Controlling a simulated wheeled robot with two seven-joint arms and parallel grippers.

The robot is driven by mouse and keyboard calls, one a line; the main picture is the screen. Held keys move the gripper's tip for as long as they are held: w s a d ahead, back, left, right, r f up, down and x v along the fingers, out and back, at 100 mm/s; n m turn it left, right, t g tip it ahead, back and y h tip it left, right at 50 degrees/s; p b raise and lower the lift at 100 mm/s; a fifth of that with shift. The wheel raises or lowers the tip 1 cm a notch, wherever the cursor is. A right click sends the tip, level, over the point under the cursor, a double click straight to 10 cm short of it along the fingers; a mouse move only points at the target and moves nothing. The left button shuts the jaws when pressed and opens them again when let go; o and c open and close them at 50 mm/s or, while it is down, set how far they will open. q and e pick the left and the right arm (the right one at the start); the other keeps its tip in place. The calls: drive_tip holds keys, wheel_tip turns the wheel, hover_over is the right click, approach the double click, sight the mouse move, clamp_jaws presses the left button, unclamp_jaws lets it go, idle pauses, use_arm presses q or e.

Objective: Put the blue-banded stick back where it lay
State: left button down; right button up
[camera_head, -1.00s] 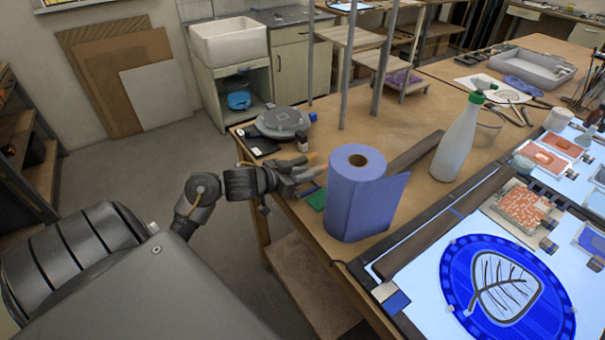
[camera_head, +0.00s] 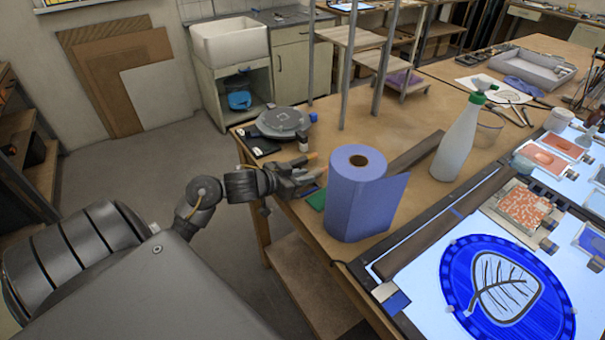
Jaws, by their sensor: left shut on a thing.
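My left gripper (camera_head: 308,174) is over the near left edge of the wooden table, just left of the blue paper roll. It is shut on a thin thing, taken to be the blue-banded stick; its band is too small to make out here. A tan-orange tip (camera_head: 311,156) shows by the fingers. A green pad (camera_head: 317,199) lies on the table just below the gripper, partly hidden by the roll. My right gripper is not in view.
The blue paper roll (camera_head: 354,200) stands upright close to the gripper. A round grey turntable (camera_head: 283,122) and a small bottle (camera_head: 303,143) are behind it.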

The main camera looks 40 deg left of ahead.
use_arm(q)
drive_tip(key=shift+f, duration=0.1)
drive_tip(key=c, duration=1.2)
unclamp_jaws()
drive_tip(key=v, duration=1)
drive_tip(key=shift+s, duration=0.35)
